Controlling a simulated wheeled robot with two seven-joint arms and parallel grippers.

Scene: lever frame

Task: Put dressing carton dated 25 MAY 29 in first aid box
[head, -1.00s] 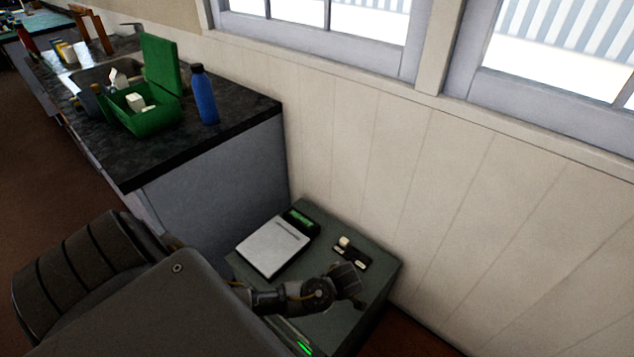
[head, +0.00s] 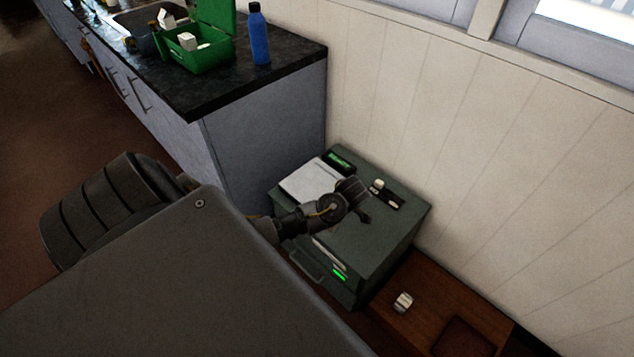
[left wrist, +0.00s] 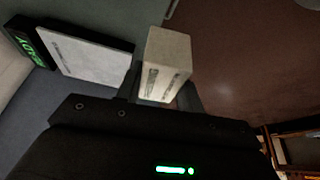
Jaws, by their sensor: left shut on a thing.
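In the left wrist view my left gripper (left wrist: 163,100) is shut on a small whitish carton (left wrist: 167,62). Dark print shows on the carton's sides, too small to read as a date. In the head view my left arm reaches over the grey-green cabinet, its gripper (head: 360,202) above the cabinet top; I cannot make out the held carton there. The green first aid box (head: 212,60) stands on the dark counter at upper left, lid raised, with white items (head: 187,41) inside. My right gripper is not in view.
The grey-green cabinet (head: 375,240) carries a white panel (head: 308,180) with a green READY display (head: 339,161). A blue bottle (head: 259,38) stands right of the box on the counter (head: 290,62). A small white object (head: 403,302) lies on the low brown surface (head: 440,305).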

